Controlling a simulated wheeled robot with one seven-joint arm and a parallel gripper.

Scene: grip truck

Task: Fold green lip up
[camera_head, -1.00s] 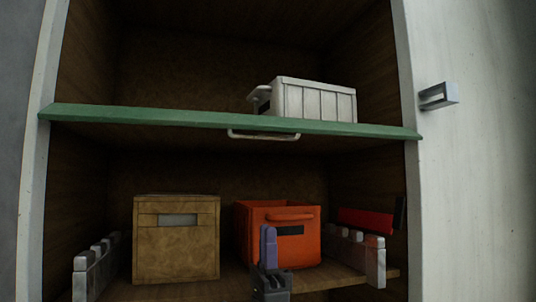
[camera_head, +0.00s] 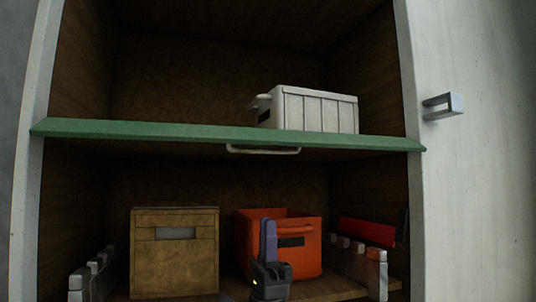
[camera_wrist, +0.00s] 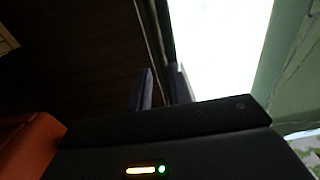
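The green lip (camera_head: 190,131) runs along the front edge of the upper shelf, across the whole cabinet opening. It projects forward, with a pale handle (camera_head: 263,149) hanging below its middle. My gripper (camera_head: 268,222) points upward at the lower middle of the head view. It is below the handle, in front of the orange box, and apart from the lip. In the wrist view the two dark fingers (camera_wrist: 162,72) stand apart with nothing seen between them. A green surface fills that view's right side; I cannot tell whether it is the lip.
A white ribbed crate (camera_head: 320,110) sits on the upper shelf. Below stand a brown box (camera_head: 175,265), an orange box (camera_head: 305,262), a red item (camera_head: 367,231) and low grey dividers (camera_head: 90,278). A cabinet door with a handle (camera_head: 441,106) is at right.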

